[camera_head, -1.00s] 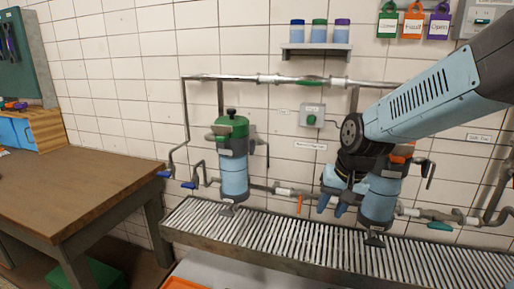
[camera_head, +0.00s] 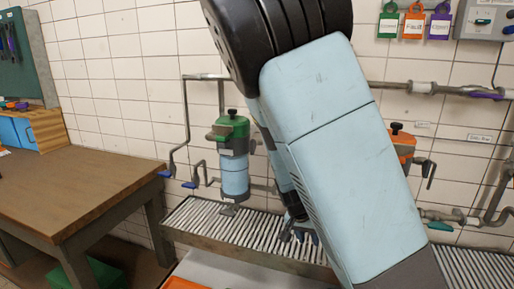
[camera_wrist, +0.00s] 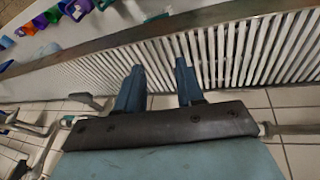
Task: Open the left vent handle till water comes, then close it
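In the head view the left filter (camera_head: 234,160) has a green lid and pale blue body and stands upright over the grating. Two small blue handles, one outer (camera_head: 164,173) and one inner (camera_head: 189,185), hang on the thin pipes to its left. I cannot tell which handle is the left vent handle. No water is visible. My gripper (camera_wrist: 159,64) is open and empty in the wrist view, its two blue fingers apart in front of the slats. In the head view it is low, right of the left filter, mostly hidden by my arm.
The slatted drain grating (camera_head: 225,238) runs below the filters. An orange-topped right filter (camera_head: 403,144) is mostly hidden by my arm. A wooden table (camera_head: 80,195) stands at left. Pipes (camera_wrist: 40,132) show at the left of the wrist view.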

